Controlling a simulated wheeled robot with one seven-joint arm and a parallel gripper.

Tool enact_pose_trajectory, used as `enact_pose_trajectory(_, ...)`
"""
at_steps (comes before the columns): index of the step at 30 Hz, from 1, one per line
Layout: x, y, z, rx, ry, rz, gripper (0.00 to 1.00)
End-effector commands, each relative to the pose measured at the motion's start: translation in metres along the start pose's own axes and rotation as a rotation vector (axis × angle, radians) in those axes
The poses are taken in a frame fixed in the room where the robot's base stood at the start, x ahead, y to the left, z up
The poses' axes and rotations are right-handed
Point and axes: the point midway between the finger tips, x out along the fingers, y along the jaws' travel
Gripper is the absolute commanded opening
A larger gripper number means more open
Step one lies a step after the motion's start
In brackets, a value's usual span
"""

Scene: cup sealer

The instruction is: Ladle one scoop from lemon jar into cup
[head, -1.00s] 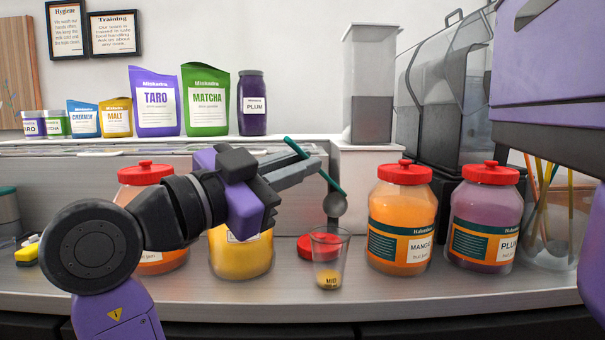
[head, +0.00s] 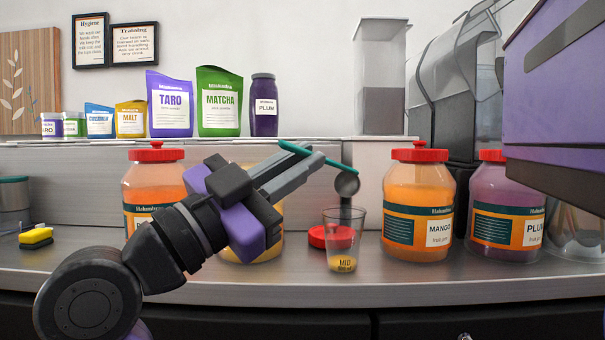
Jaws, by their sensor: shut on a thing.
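My gripper (head: 306,161) is shut on the teal handle of a ladle (head: 325,160). The handle slopes down to the right, and the grey ladle bowl (head: 347,184) hangs just above the rim of a clear cup (head: 345,238). I cannot tell what is in the bowl. The cup stands upright on the counter with some yellow contents at its bottom, behind a "MID" mark. A jar with yellow contents (head: 262,250), likely the lemon jar, stands left of the cup, mostly hidden behind my gripper. Its top and label are hidden.
A red lid (head: 330,237) lies behind the cup. The mango jar (head: 418,205) and plum jar (head: 505,210) stand right of it, lidded. Another lidded orange jar (head: 152,180) is left. A yellow sponge (head: 37,236) lies far left. The counter front (head: 420,285) is clear.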

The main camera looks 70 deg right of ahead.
Motion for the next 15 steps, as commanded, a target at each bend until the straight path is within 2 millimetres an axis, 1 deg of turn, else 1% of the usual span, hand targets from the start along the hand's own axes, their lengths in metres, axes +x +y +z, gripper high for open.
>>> enact_pose_trajectory(1,-0.0038,0.0039,0.0045,0.004,0.010,-0.005,0.00)
enact_pose_trajectory(5,-0.0070,0.0058,0.0054,0.013,0.028,-0.013,0.00)
enact_pose_trajectory(15,-0.0083,0.0058,0.0043,0.018,0.041,-0.019,0.00)
